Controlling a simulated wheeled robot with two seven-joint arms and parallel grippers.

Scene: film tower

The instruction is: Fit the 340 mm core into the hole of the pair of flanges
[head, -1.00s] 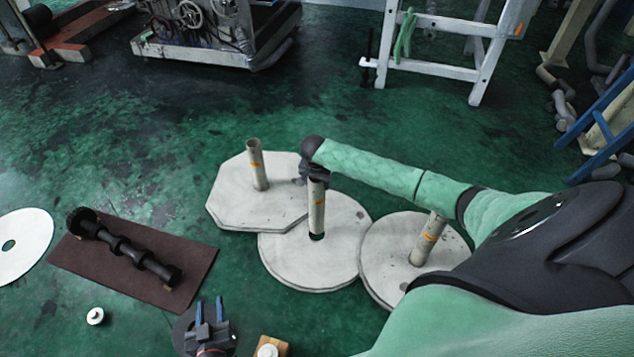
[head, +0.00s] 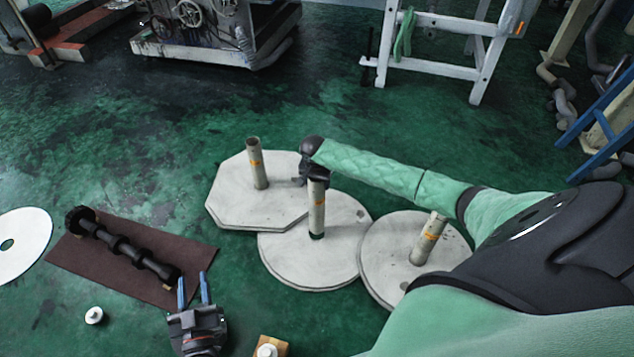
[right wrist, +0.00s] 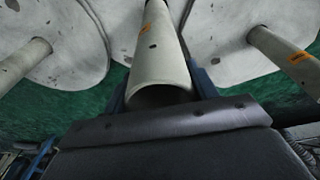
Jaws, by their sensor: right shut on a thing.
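The core (head: 317,212) is a grey-beige tube with an orange label, standing about upright over the middle round flanges (head: 280,262). A dark green patch shows at its foot, at the hole; I cannot tell how far it is in. My right gripper (head: 317,181) is shut on its upper end. In the right wrist view the core (right wrist: 155,55) lies between the blue fingers, its open end toward the camera. My left gripper (head: 193,290) is open and empty near the brown mat, its blue fingers apart.
An octagonal flange (head: 228,205) with an upright core (head: 258,168) lies left of the middle flanges. A round flange (head: 385,265) with a leaning core (head: 428,240) lies right. A black shaft (head: 125,247) rests on the brown mat (head: 190,245).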

